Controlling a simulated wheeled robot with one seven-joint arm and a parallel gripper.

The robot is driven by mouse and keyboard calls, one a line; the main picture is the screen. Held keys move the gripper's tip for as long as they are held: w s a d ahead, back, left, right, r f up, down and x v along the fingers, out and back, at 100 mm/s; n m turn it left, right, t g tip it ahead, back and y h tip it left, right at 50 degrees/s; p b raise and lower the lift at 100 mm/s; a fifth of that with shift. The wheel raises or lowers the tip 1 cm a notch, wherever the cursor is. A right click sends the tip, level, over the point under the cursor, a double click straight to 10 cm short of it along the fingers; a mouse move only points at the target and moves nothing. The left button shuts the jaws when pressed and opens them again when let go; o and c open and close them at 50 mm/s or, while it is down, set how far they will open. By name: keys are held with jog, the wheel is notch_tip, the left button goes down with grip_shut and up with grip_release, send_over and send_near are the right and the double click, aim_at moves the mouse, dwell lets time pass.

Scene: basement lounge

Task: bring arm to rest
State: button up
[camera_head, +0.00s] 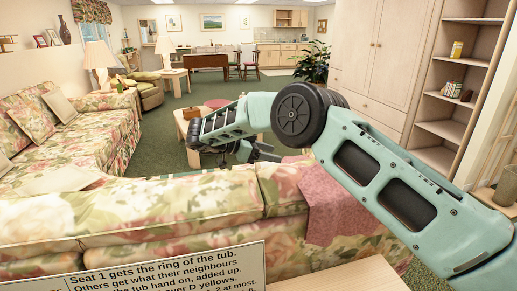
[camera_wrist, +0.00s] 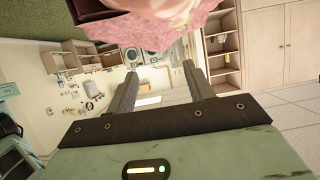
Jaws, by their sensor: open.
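My arm reaches in from the right in the head view and bends at a round dark joint. My gripper (camera_head: 262,152) hangs above and behind the floral sofa back, near a low wooden table. In the wrist view my gripper (camera_wrist: 160,78) shows two dark fingers held well apart, with nothing between them. A pink cloth (camera_wrist: 145,25) shows beyond the fingertips at the top of the wrist view. The pink cloth (camera_head: 335,205) is draped over the sofa back in the head view, below my arm.
A floral sofa (camera_head: 160,215) crosses the foreground, and another floral sofa (camera_head: 75,130) stands at left. A sign (camera_head: 150,272) stands at the front left. A wooden cabinet (camera_head: 385,50) and open shelves (camera_head: 450,100) stand at right. Green carpet is clear farther back.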

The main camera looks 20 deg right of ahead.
jog(key=w+a+r+n+t+y+p, duration=0.1)
jog(key=w+a+r+n+t+y, duration=0.25)
jog(key=a+r+t, duration=0.3)
jog(key=w+a+r+n+t+y, duration=0.3)
jog(key=a+r+n+t+y, duration=0.15)
jog(key=r+t, duration=0.25)
jog(key=s+a+r+n+y+p, duration=0.1)
jog(key=s+a+r+n+y, duration=0.2)
jog(key=s+a+n+y, duration=0.75)
jog(key=s+f+n+g+p, duration=0.1)
jog(key=s+f+n+g, duration=0.3)
jog(key=s, duration=0.7)
jog(key=s+f+n+g, duration=0.15)
jog(key=s+g, duration=0.35)
jog(key=s, duration=0.7)
jog(key=s+d+f+g+h, duration=0.2)
jog(key=s+d, duration=0.5)
jog(key=s, duration=0.1)
jog(key=s+d+f+n+g+h, duration=0.1)
jog(key=s+d+f+g+h, duration=0.1)
jog(key=s+d, duration=0.5)
jog(key=shift+s+d+f+n+g+p, duration=0.35)
jog(key=shift+s+f+p, duration=0.15)
jog(key=shift+s, duration=0.3)
jog(key=shift+h, duration=0.25)
